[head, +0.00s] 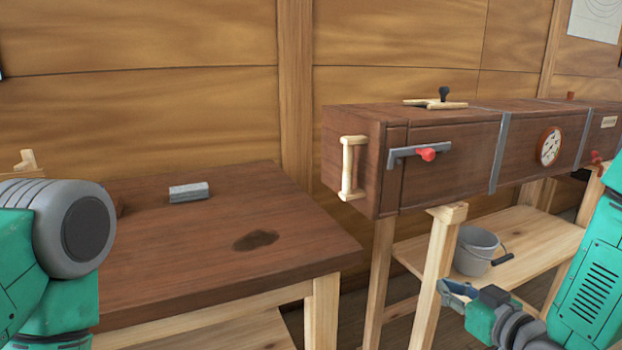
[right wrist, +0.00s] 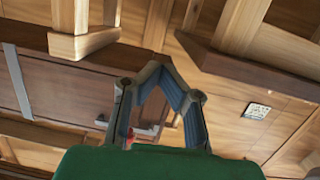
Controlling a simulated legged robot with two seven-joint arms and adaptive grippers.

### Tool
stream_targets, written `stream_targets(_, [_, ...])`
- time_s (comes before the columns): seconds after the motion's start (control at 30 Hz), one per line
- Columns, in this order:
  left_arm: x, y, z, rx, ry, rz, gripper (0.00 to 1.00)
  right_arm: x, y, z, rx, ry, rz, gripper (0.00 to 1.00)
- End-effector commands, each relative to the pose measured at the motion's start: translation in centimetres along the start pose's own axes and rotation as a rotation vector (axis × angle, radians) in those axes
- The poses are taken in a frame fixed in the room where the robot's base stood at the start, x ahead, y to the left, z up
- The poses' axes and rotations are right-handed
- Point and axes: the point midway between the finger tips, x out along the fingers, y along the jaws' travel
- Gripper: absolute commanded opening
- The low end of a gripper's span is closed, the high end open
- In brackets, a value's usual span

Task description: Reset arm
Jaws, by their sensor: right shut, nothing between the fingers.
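My right gripper (head: 450,289) is low at the right of the head view, in front of the wooden stand and left of my green right forearm. In the right wrist view its fingertips (right wrist: 152,72) meet, so it is shut with nothing between them. My left arm enters at the left edge of the head view, but its gripper is not in view.
A brown table (head: 290,225) with a grey block (head: 188,192) and a dark stain stands at left. A long wooden chest (head: 460,150) with a red-knobbed latch (head: 427,154) rests on trestles at right. A grey bucket (head: 474,252) stands on the shelf below.

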Motion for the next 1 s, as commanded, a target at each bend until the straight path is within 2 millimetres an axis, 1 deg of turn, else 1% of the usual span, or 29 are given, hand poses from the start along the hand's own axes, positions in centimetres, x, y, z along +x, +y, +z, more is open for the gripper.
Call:
stream_targets(0.03, [-0.3, 0.0, 0.0, 0.000, 0.000, 0.000, 0.00, -1.1, -1.0, 4.0, 0.029, -0.126, 0.009, 0.00])
stream_targets(0.07, [-0.3, 0.0, 0.0, 0.000, 0.000, 0.000, 0.00, -1.8, -1.5, 6.1, 0.045, -0.196, 0.017, 0.00])
stream_targets(0.1, [-0.5, 0.0, 0.0, 0.000, 0.000, 0.000, 0.00, -3.0, -2.1, 8.9, 0.065, -0.290, 0.028, 0.00])
stream_targets(0.17, [-0.6, 0.0, 0.0, 0.000, 0.000, 0.000, 0.00, -5.1, -3.1, 12.9, 0.096, -0.430, 0.045, 0.00])
stream_targets(0.2, [-0.7, 0.0, 0.0, 0.000, 0.000, 0.000, 0.00, -6.8, -3.9, 15.4, 0.116, -0.523, 0.057, 0.00])
stream_targets(0.27, [-0.9, 0.0, 0.0, 0.000, 0.000, 0.000, 0.00, -9.6, -5.0, 18.9, 0.144, -0.662, 0.075, 0.00])
stream_targets(0.3, [-1.0, 0.0, -0.1, 0.000, 0.000, 0.000, 0.00, -11.7, -5.7, 20.9, 0.160, -0.752, 0.087, 0.00])
stream_targets(0.37, [-1.1, 0.0, -0.1, 0.000, 0.000, 0.000, 0.00, -14.9, -6.8, 23.6, 0.185, -0.883, 0.107, 0.00])
stream_targets(0.4, [-1.2, 0.0, -0.1, 0.000, 0.000, 0.000, 0.00, -17.1, -7.5, 25.1, 0.199, -0.964, 0.120, 0.00])
stream_targets(0.47, [-1.3, 0.0, -0.1, 0.000, 0.000, 0.000, 0.00, -20.1, -8.4, 26.8, 0.217, -1.072, 0.138, 0.00])
stream_targets(0.5, [-1.4, 0.0, -0.1, 0.000, 0.000, 0.000, 0.00, -21.9, -8.9, 27.7, 0.227, -1.135, 0.149, 0.00])
stream_targets(0.6, [-1.5, 0.0, -0.1, 0.000, 0.000, 0.000, 0.00, -25.4, -9.9, 29.1, 0.245, -1.251, 0.172, 0.00])
stream_targets(0.63, [-1.5, 0.0, -0.1, 0.000, 0.000, 0.000, 0.00, -26.2, -10.1, 29.3, 0.249, -1.277, 0.177, 0.00])
stream_targets(0.73, [-1.5, 0.0, -0.1, 0.000, 0.000, 0.000, 0.00, -27.6, -10.5, 29.8, 0.256, -1.325, 0.188, 0.00])
stream_targets(1.0, [-1.5, 0.0, -0.1, 0.000, 0.000, 0.000, 0.00, -27.8, -10.5, 29.8, 0.257, -1.330, 0.189, 0.00])
